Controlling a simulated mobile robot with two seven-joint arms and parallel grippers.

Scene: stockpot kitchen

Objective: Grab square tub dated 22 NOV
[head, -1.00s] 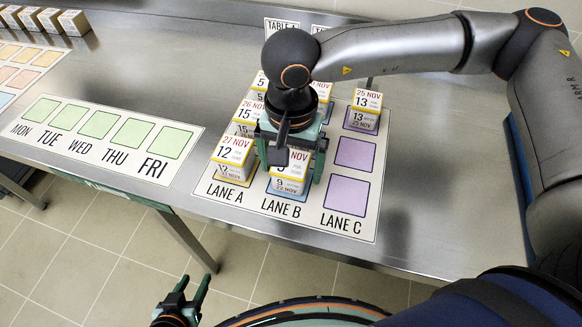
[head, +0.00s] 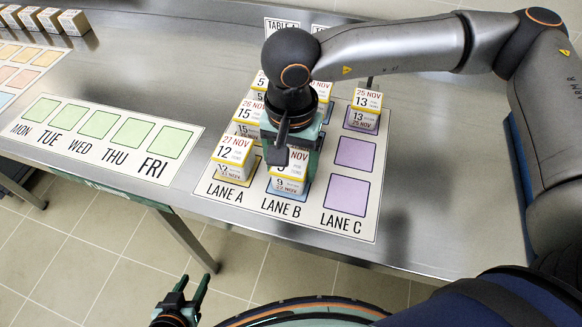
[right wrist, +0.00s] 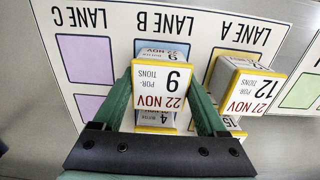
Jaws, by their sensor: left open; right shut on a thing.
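The tub dated 22 NOV, a white square box with yellow edges marked 9 portions, sits in LANE B; its printed lid (right wrist: 161,90) faces the right wrist camera. My right gripper (right wrist: 161,98) is shut on it, one finger on each side. In the head view the tub (head: 290,172) is partly hidden behind my right gripper (head: 292,160). My left gripper (head: 191,292) is open and empty, low at the front, away from the table.
A tub marked 12 (head: 232,152) stands close by in LANE A. A tub marked 13 (head: 365,108) stands in LANE C, where purple squares (head: 347,196) are bare. The weekday mat's green squares (head: 123,131) are empty. More tubs (head: 47,20) stand far left.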

